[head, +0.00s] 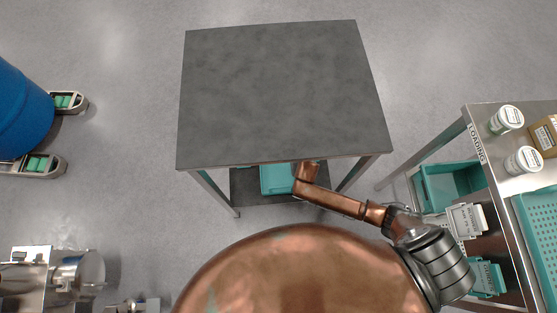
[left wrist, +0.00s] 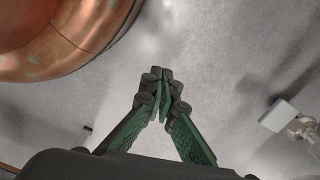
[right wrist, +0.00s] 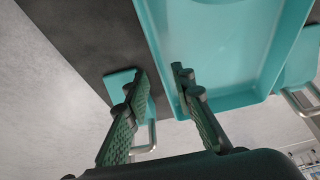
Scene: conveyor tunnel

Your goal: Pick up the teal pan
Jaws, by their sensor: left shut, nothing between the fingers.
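The teal pan (head: 276,179) shows partly in the head view, on the lower shelf under the table's front edge; the tabletop hides the rest. In the right wrist view the pan (right wrist: 215,45) fills the upper right, tilted in the picture and empty where visible. My right gripper (right wrist: 160,73) is open, its fingertips apart near the pan's lower left edge. I cannot tell whether they touch it. Teal tabs with metal loops show left (right wrist: 118,84) and right (right wrist: 298,62) of the pan. My left gripper (left wrist: 162,78) is shut and empty, away from the pan.
The dark grey tabletop (head: 275,90) is bare and overhangs the shelf (head: 243,187). A metal loading cart (head: 480,125) with jars and teal trays stands at the right. A blue drum (head: 20,110) is at the left.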

